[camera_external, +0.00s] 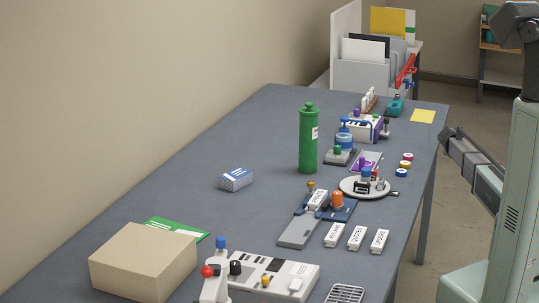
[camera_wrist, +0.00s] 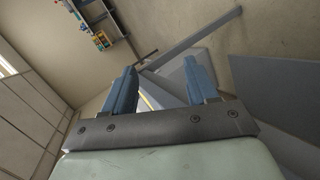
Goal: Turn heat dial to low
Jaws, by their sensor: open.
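A white machine (camera_external: 272,277) with a dark panel stands at the near end of the grey table in the external view. A black knob (camera_external: 236,267) and a yellow knob (camera_external: 266,281) sit on or beside it. A stand with a red knob (camera_external: 208,271) and a blue knob (camera_external: 220,243) is at its left. I cannot tell which knob is the heat dial, and its setting is not readable. My gripper (camera_wrist: 160,68) shows only in the wrist view, with two blue fingers spread apart and nothing between them. None of these knobs shows in the wrist view.
A cardboard box (camera_external: 143,262) stands left of the machine. A tall green bottle (camera_external: 308,140) stands mid-table. White labelled blocks (camera_external: 356,238) and a round plate (camera_external: 352,187) lie toward the right edge. The table's left middle is mostly clear. A shelf (camera_wrist: 98,22) shows in the wrist view.

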